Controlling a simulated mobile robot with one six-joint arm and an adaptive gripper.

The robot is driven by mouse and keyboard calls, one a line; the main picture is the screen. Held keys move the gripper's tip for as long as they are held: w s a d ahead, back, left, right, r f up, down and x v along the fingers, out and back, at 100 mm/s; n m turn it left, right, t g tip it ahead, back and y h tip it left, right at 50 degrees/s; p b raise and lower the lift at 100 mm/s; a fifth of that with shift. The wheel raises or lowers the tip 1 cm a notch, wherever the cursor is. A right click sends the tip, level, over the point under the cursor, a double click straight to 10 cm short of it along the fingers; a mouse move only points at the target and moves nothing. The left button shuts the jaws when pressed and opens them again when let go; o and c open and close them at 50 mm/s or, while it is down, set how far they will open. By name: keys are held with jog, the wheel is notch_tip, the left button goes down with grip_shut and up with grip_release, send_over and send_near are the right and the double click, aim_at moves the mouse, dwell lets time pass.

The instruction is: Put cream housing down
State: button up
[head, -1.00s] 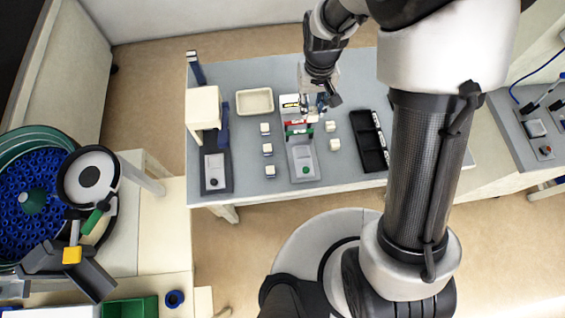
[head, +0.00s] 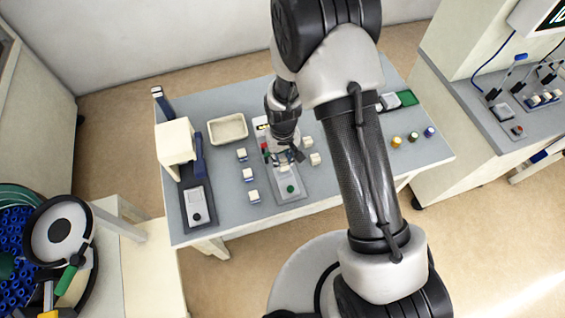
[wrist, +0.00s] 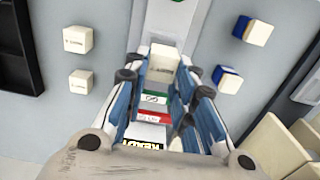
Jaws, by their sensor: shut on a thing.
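The cream housing (wrist: 163,66) is a small pale block with faint print on its face. My gripper (wrist: 160,78) is shut on it, with a blue-and-white finger on each side. In the head view my gripper (head: 286,161) is over the grey station (head: 291,184) with a green button, in the middle of the table. The wrist view shows green, red and READY labels below the housing, between the fingers. Whether the housing touches the station or hangs just above it, I cannot tell. In the head view it is mostly hidden by my gripper.
Several similar blocks stand on both sides, such as a left one (head: 242,154) and a right one (head: 315,159). A cream tray (head: 227,129) is behind on the left. A dark station (head: 196,204) is at left. A black rack (wrist: 22,50) shows in the wrist view.

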aim_at(282, 160)
jog(key=shift+f+b, duration=0.35)
jog(key=shift+f, duration=1.3)
jog(key=shift+f, duration=0.1)
jog(key=shift+f, duration=0.15)
jog(key=o, duration=1)
jog(key=shift+o, duration=0.2)
jog(key=shift+r, duration=0.2)
